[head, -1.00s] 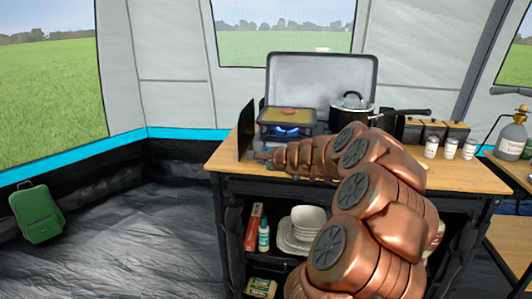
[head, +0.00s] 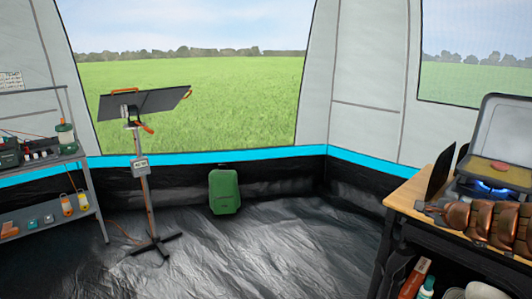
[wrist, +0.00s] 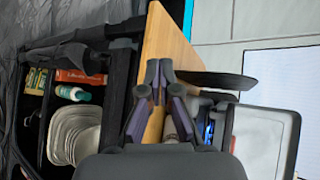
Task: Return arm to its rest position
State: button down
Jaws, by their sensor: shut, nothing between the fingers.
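My copper-coloured arm enters at the right edge of the head view. Its gripper (head: 428,207) hangs over the front left part of the wooden worktop (head: 404,198), in front of the stove. In the wrist view the two dark fingers (wrist: 159,72) are close together and empty, with the wooden worktop (wrist: 170,40) behind them. Most of the arm is cut off by the right edge of the head view.
The lit camping stove (head: 493,190) with a dark side panel (head: 440,174) stands just behind the gripper. Plates (wrist: 75,135) sit on the shelf below. The floor to the left is open, with a green case (head: 224,191) and panel stand (head: 149,205) beyond.

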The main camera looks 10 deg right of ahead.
jog(key=s+a+n+g+y, duration=0.15)
jog(key=a+n+y, duration=0.5)
jog(key=a, duration=1.55)
jog(key=s+a+f+n+g, duration=0.4)
jog(key=s+a+n+g, duration=0.3)
jog(key=s+a, duration=0.6)
jog(key=s+a+f+n+g, duration=0.2)
jog(key=s+a+n, duration=0.1)
jog(key=s, duration=0.3)
jog(key=s+a+f+n+g, duration=0.2)
jog(key=s+f, duration=0.1)
jog(key=s, duration=0.3)
jog(key=s+d+f+n+g+h, duration=0.1)
jog(key=s+d+n+g+h, duration=0.15)
jog(key=s, duration=0.45)
jog(key=s+d+f+n+g+h, duration=0.1)
jog(key=s+d+h, duration=0.2)
jog(key=s, duration=0.5)
notch_tip(320, 180, up, 17)
jog(key=w+t+p, duration=0.1)
jog(key=p, duration=1.5)
jog(key=shift+w, duration=0.4)
